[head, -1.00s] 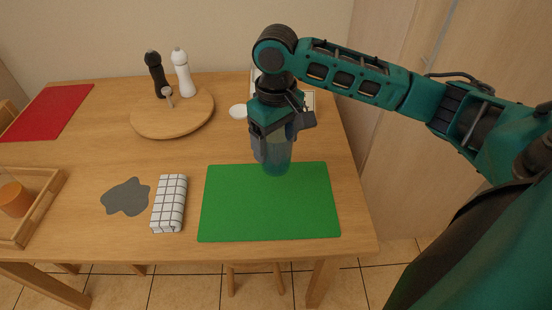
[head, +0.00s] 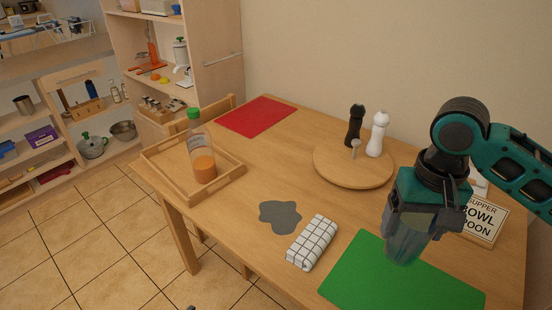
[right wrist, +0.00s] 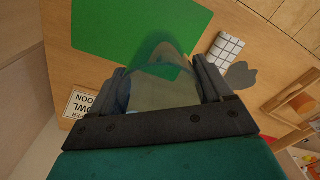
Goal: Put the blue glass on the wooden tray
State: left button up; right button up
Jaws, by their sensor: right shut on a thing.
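The blue glass (head: 404,246) is a see-through tumbler held upright in my right gripper (head: 412,222), which is shut on it. Its lower end overlaps the far edge of the green mat in the head view; I cannot tell the gap below it. In the right wrist view the glass (right wrist: 165,72) sits between the two fingers (right wrist: 160,92). The wooden tray (head: 228,183) is at the left end of the table, far left of the gripper. A bottle (head: 203,160) with a green cap and orange contents stands in it. My left gripper is not in view.
A checked cloth (head: 312,243) and a grey flat patch (head: 280,217) lie between the green mat (head: 375,275) and the tray. A round board (head: 345,172) holds black and white mills behind. A red mat (head: 257,116) is at the back. A sign (head: 483,220) stands near my right gripper.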

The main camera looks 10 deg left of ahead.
aim_at(182, 158)
jog(key=i+j+u, duration=0.15)
jog(key=u, duration=0.25)
jog(key=i+j+u, duration=0.15)
jog(key=u, duration=0.3)
jog(key=i+j+u, duration=0.1)
jog(key=i+j, duration=0.15)
jog(key=i, duration=0.2)
jog(key=i+j+u, duration=0.1)
jog(key=i+j, duration=0.15)
jog(key=i, duration=0.2)
jog(key=i+j+u, duration=0.1)
jog(key=i, duration=0.4)
jog(key=j, duration=0.1)
